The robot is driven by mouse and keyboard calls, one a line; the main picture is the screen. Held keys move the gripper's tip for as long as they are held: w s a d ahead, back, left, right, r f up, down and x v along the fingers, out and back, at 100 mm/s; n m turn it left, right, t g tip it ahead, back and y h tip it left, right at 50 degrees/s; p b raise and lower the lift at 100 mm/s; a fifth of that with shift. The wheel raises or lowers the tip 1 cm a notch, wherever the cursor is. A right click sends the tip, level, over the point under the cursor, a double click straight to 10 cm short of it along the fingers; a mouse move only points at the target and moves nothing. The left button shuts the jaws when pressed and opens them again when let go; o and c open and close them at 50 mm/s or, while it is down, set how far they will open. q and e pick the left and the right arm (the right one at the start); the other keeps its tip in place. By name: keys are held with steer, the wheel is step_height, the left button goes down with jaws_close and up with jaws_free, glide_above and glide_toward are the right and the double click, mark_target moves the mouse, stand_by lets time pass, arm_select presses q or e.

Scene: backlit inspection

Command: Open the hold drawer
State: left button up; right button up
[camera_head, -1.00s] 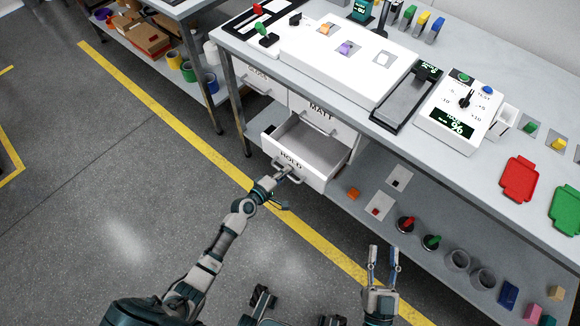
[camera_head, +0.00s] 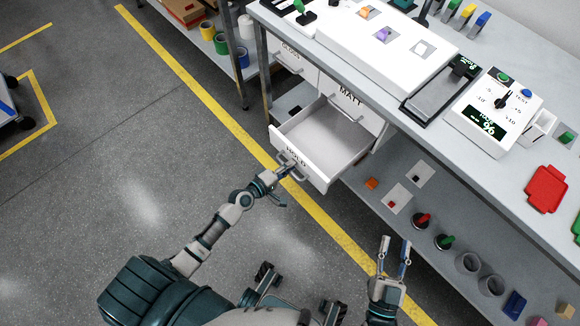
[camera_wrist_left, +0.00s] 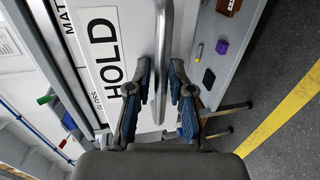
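The hold drawer (camera_head: 325,165), white with a HOLD label, stands pulled well out of the cabinet under the bench, and its visible inside is empty. Its grey bar handle (camera_wrist_left: 161,60) runs between the fingers of my left gripper (camera_wrist_left: 162,75) in the left wrist view, with the fingertips close against both sides. In the head view, my left gripper (camera_head: 288,172) is at the drawer front, partly covering the handle. My right gripper (camera_head: 394,245) is open and empty, its two fingers upright and apart, in front of the lower shelf.
The MATT drawer (camera_head: 350,100) and the GLOSS drawer (camera_head: 290,58) are closed. The lower shelf right of the drawer holds red (camera_head: 422,220) and green knobs, cups and small blocks. The floor left of my left arm is clear.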

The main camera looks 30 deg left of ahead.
arm_select(q)
steer(key=shift+o, duration=0.4)
steer(key=shift+s, duration=0.3)
steer(key=v, duration=1.1)
steer(key=shift+s, duration=0.15)
